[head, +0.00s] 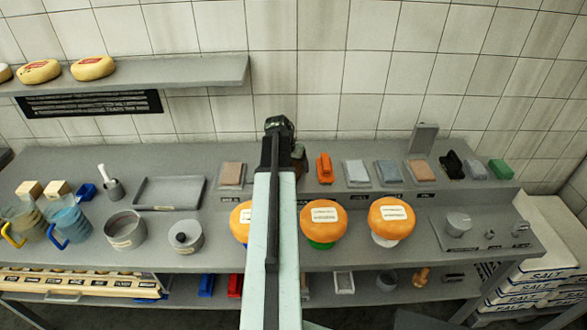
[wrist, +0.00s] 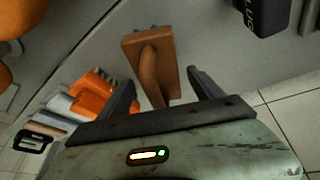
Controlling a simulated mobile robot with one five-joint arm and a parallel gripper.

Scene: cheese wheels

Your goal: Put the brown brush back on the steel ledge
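The brown brush (wrist: 152,62) shows in the wrist view, its handle toward my gripper (wrist: 163,85). The gripper's two black fingers are spread on either side of the handle, with a visible gap on each side. In the head view my gripper (head: 279,124) is at the back, above the steel ledge (head: 392,199). There my arm mostly hides the brush, and only a dark brown part (head: 299,157) shows beside the gripper. The brush appears to be at the ledge; I cannot tell whether it rests fully on it.
An orange brush (head: 324,168) stands just right of the brown one. Several sponges and blocks line the ledge farther right, and a tan sponge (head: 232,175) is on the left. Orange cheeses (head: 323,220) stand in front. The tiled wall (head: 330,70) is close behind.

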